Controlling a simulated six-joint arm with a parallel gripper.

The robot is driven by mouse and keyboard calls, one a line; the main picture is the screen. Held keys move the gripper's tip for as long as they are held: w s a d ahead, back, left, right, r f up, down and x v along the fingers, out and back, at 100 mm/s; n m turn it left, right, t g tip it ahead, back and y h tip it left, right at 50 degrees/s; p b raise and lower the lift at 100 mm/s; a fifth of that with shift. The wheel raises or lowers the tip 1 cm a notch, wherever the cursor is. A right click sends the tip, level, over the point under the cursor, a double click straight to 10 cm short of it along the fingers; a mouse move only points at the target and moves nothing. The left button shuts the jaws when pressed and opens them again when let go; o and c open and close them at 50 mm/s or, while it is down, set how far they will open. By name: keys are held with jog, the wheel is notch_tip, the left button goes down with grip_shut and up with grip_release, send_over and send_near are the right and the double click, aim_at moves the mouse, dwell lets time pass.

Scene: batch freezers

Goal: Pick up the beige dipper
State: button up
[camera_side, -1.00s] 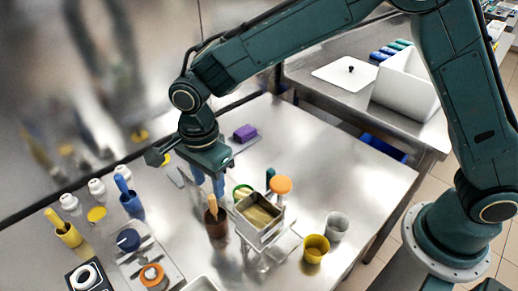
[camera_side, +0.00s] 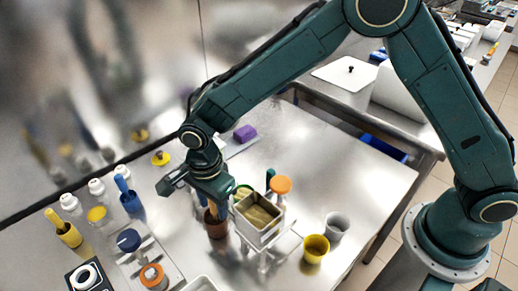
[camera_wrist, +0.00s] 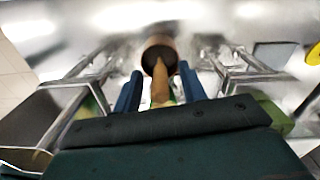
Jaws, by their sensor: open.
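The beige dipper (camera_wrist: 160,85) stands in a brown cup (camera_wrist: 158,43) in the wrist view, its handle sticking up between my two blue fingers. My gripper (camera_wrist: 161,90) is open, with one finger on each side of the handle; I cannot tell whether either finger touches it. In the side view my gripper (camera_side: 212,205) is right above the brown cup (camera_side: 215,227), and it hides most of the dipper.
A metal stand with a rectangular pan (camera_side: 260,215) is close on the right. Yellow (camera_side: 316,249) and grey (camera_side: 337,226) cups stand farther right. Blue (camera_side: 131,203) and yellow (camera_side: 68,233) holders are at left. The table's right side is clear.

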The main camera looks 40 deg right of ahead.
jog(key=shift+f, duration=0.35)
grip_shut()
jog(key=shift+r, duration=0.2)
dwell(0.3)
notch_tip(320, 180, up, 20)
jog(key=shift+f, duration=0.15)
dwell(0.5)
dwell(0.4)
